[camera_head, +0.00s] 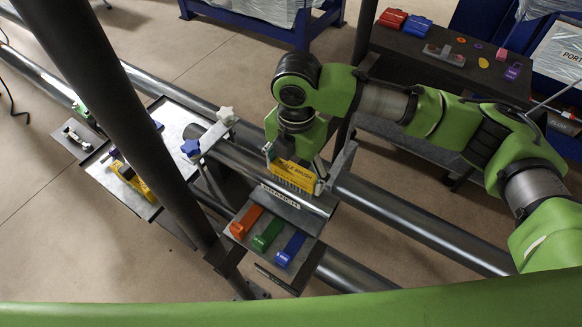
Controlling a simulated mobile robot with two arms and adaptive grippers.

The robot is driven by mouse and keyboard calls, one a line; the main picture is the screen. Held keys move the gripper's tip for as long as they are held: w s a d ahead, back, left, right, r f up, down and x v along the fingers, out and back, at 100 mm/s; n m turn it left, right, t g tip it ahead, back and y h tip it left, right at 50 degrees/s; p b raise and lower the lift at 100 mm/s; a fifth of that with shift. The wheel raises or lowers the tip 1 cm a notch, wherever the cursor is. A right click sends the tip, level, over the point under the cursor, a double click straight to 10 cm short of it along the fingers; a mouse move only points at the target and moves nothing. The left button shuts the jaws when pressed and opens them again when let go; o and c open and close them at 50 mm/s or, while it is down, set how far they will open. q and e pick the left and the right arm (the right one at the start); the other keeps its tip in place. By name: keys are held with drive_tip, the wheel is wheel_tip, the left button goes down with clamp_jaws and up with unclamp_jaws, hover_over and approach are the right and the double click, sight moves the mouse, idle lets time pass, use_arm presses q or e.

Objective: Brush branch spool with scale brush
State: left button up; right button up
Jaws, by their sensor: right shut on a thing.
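The scale brush (291,175), a yellow block with bristles below, is in my right gripper (294,167). That gripper is shut on it, one finger at each end, with the bristles facing down. The brush is over the right part of the branch spool (232,157), a grey metal pipe piece lying on a stand. The bristles look close to or on the spool's surface; I cannot tell whether they touch. A label strip (281,196) shows just below the brush. My left gripper is not in view.
A small shelf in front of the spool carries orange (246,221), green (268,234) and blue (291,247) blocks. A tray (92,168) with a yellow tool stands left, behind a dark post (135,135). Long pipes (420,226) run alongside. A dark table (490,77) with small items is at the back right.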

sight(279, 162)
drive_tip(key=shift+w+a+f, duration=0.1)
drive_tip(key=shift+w+a, duration=0.45)
drive_tip(key=shift+a, duration=0.3)
drive_tip(key=shift+w+a, duration=0.5)
drive_tip(key=shift+a, duration=0.3)
drive_tip(key=shift+s+d, duration=0.6)
drive_tip(key=shift+d, duration=0.25)
drive_tip(key=shift+s+d, duration=0.55)
drive_tip(key=shift+d, duration=0.3)
drive_tip(key=shift+r, duration=0.2)
drive_tip(key=shift+w+a+r, duration=0.1)
drive_tip(key=shift+r, duration=0.8)
